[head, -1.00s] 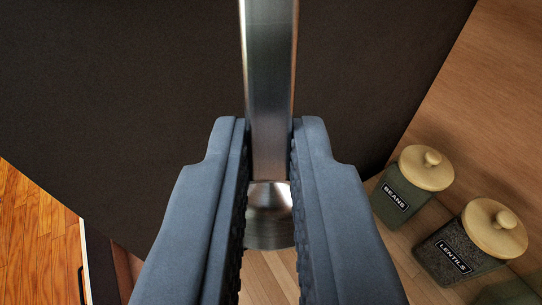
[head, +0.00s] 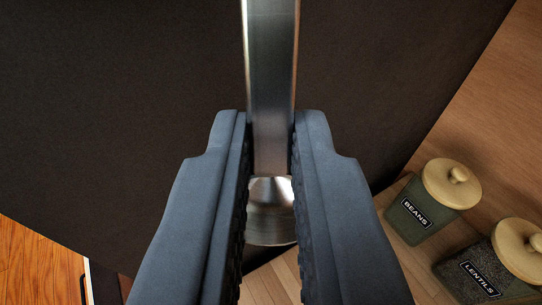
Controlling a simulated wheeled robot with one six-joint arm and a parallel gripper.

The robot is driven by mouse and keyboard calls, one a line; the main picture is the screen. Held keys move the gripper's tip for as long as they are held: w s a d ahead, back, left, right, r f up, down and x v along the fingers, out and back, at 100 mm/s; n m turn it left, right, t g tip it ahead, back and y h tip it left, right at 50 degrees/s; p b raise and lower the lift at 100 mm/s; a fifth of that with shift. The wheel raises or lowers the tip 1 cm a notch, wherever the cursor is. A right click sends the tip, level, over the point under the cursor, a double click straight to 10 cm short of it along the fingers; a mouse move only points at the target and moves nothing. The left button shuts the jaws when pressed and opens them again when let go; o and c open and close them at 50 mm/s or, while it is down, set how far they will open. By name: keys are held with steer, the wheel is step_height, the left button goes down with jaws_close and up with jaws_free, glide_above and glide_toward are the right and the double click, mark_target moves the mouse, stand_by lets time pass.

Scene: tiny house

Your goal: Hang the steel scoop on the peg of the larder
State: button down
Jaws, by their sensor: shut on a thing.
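The steel scoop (head: 270,85) is between the two dark blue-grey fingers of my gripper (head: 270,150), which are shut on its flat handle. The handle runs up out of the top of the head view. A rounded, shiny steel part of the scoop shows lower down between the fingers. A large dark brown panel (head: 130,110) fills the view behind the gripper; I cannot tell whether it is part of the larder. No peg is visible.
A jar labelled BEANS (head: 416,214) and a jar labelled LENTILS (head: 480,278), both with pale wooden lids, stand at the lower right on a wooden surface, by a wooden wall (head: 480,110). Orange wooden flooring (head: 35,265) shows at the lower left.

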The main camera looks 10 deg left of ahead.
steer(key=shift+w+a+f, duration=0.1)
steer(key=shift+w+a, duration=0.5)
steer(key=shift+w, duration=0.25)
steer(key=shift+w+a+f, duration=0.35)
steer(key=shift+w+f, duration=0.05)
steer(key=shift+w, duration=0.05)
steer(key=c, duration=1.4)
jaws_free()
